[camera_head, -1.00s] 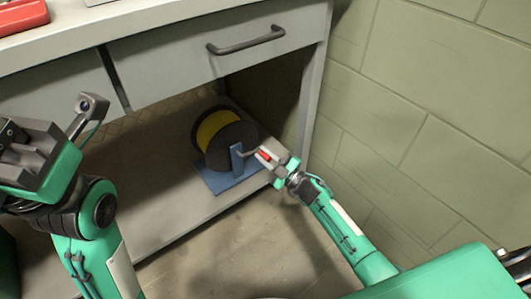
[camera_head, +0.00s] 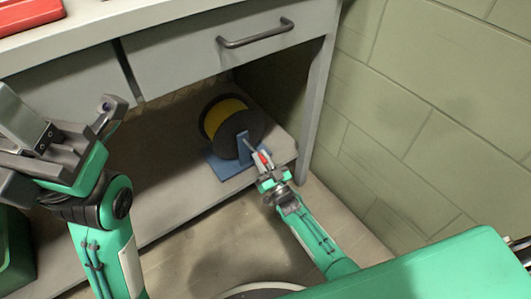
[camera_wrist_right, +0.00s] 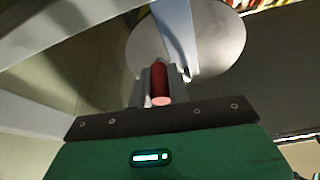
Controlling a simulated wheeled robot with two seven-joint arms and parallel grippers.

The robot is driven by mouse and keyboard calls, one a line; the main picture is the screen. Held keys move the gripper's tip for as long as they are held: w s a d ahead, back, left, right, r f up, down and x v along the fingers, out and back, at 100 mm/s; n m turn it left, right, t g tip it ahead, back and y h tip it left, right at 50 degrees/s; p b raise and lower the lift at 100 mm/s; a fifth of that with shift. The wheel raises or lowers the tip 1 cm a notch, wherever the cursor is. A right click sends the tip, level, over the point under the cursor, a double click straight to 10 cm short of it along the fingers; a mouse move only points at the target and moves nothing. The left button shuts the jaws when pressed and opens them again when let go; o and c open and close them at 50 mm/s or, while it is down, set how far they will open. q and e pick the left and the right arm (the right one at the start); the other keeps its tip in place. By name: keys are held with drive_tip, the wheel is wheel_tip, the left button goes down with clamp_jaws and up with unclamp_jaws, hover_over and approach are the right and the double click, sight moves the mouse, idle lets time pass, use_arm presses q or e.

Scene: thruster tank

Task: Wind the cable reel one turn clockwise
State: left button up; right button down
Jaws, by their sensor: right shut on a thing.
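The cable reel has dark round flanges (camera_head: 245,130) and yellow cable (camera_head: 221,113). It stands on a blue stand (camera_head: 222,170) on the shelf below the drawer. Its crank ends in a red handle (camera_head: 264,157), which points down and to the right of the hub in the head view. My right gripper (camera_head: 263,163) is shut on the red handle. In the right wrist view the handle (camera_wrist_right: 160,82) sits between the fingers, with the pale flange (camera_wrist_right: 215,40) and blue upright (camera_wrist_right: 175,25) behind. My left gripper (camera_head: 45,140) is raised at the left, away from the reel; its jaw opening is unclear.
The drawer (camera_head: 190,60) with a dark handle (camera_head: 255,38) overhangs the reel. A cabinet leg (camera_head: 318,110) and a green block wall (camera_head: 420,110) stand right of my right arm. A green container (camera_head: 15,245) is at the lower left. The shelf left of the reel is clear.

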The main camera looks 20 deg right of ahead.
drive_tip(key=shift+s+a+f+m+h+p, duration=0.1)
drive_tip(key=shift+s+a+m+h+p, duration=0.15)
drive_tip(key=shift+a+m+h, duration=0.6)
drive_tip(key=shift+s+a+f+m+h+p, duration=0.15)
drive_tip(key=shift+m+h+p, duration=0.2)
drive_tip(key=shift+m, duration=1.15)
drive_tip(key=shift+s+a+f+m+h+p, duration=0.15)
drive_tip(key=shift+a+m+h+p, duration=0.35)
drive_tip(key=shift+m, duration=0.65)
drive_tip(key=shift+d, duration=0.15)
drive_tip(key=c, duration=1.3)
unclamp_jaws()
